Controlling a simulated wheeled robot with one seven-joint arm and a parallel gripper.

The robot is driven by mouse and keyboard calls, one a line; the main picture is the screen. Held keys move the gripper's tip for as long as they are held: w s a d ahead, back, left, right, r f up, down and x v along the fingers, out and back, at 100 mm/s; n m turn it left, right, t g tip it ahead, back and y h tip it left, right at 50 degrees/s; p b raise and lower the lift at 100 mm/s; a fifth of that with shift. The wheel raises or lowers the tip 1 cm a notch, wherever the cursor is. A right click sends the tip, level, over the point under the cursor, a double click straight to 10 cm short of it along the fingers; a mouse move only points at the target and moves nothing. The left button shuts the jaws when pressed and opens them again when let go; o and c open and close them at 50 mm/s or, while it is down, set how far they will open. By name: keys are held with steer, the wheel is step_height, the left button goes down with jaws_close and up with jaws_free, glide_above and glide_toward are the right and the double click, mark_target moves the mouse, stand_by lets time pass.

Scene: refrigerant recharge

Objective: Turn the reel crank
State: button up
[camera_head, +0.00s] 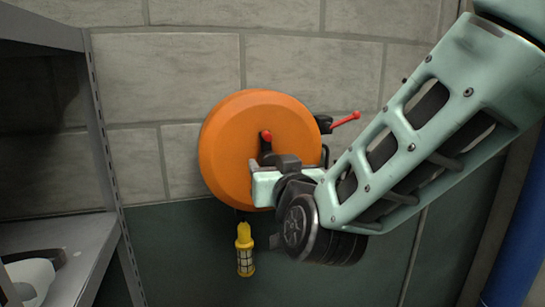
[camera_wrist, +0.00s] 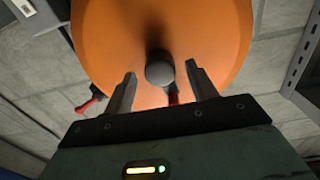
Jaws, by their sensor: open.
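The orange reel (camera_head: 232,150) is mounted on the wall. A red knob (camera_head: 267,135) on a short dark arm shows at its face, just above my gripper (camera_head: 268,160). In the wrist view, my open gripper (camera_wrist: 160,72) faces the reel (camera_wrist: 215,35), with a finger on either side of a round grey knob (camera_wrist: 160,70). A small red part (camera_wrist: 173,98) shows below this knob, between the fingers. I cannot tell whether either finger touches anything. My gripper hides the lower right of the reel in the head view.
A red-tipped lever (camera_head: 345,119) sticks out right of the reel; it also shows in the wrist view (camera_wrist: 90,103). A yellow caged lamp (camera_head: 244,252) hangs below the reel. A metal shelf (camera_head: 75,250) with a white object (camera_head: 30,280) stands at left.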

steer(key=shift+w+a, duration=0.1)
steer(key=shift+w, duration=0.25)
steer(key=c, duration=1)
steer(key=shift+f, duration=0.1)
steer(key=shift+b, duration=0.45)
steer(key=shift+f+m+b, duration=0.1)
steer(key=shift+m+b, duration=0.3)
steer(key=shift+b, duration=0.05)
steer(key=shift+m+b, duration=0.3)
steer(key=shift+b, duration=0.15)
